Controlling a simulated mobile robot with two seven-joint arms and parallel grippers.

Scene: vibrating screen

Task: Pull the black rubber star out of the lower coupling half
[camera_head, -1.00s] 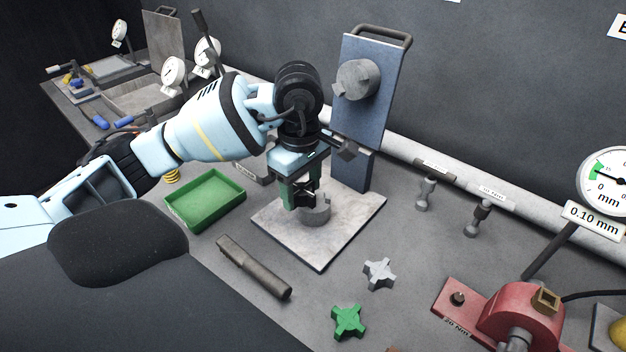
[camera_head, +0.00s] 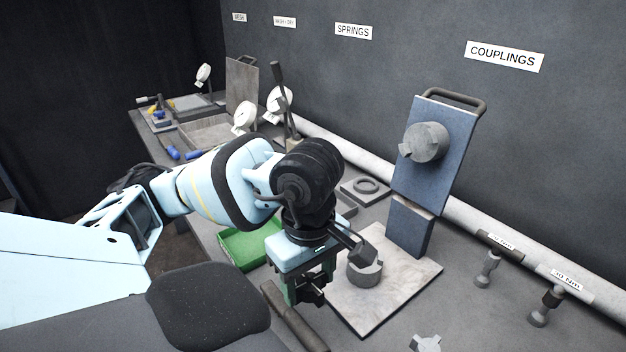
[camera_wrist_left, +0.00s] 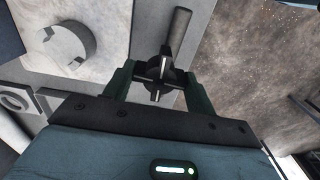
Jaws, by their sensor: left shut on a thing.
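The black rubber star (camera_wrist_left: 159,78) is between the fingers of my left gripper (camera_wrist_left: 160,82) in the left wrist view. The fingers are shut on it. In the head view the left gripper (camera_head: 308,290) points down, in front and to the left of the lower coupling half (camera_head: 365,272). That grey half stands on the pale plate (camera_head: 400,290), clear of the star. In the left wrist view the coupling half (camera_wrist_left: 70,46) shows at upper left, with no black star in it. My right gripper is not in view.
A blue upright (camera_head: 435,150) with the upper coupling half (camera_head: 425,142) stands behind the plate. A green tray (camera_head: 237,248) lies left of the gripper, partly hidden. A dark bar (camera_head: 290,318) lies below the gripper. A light grey star (camera_head: 425,343) shows at the bottom edge.

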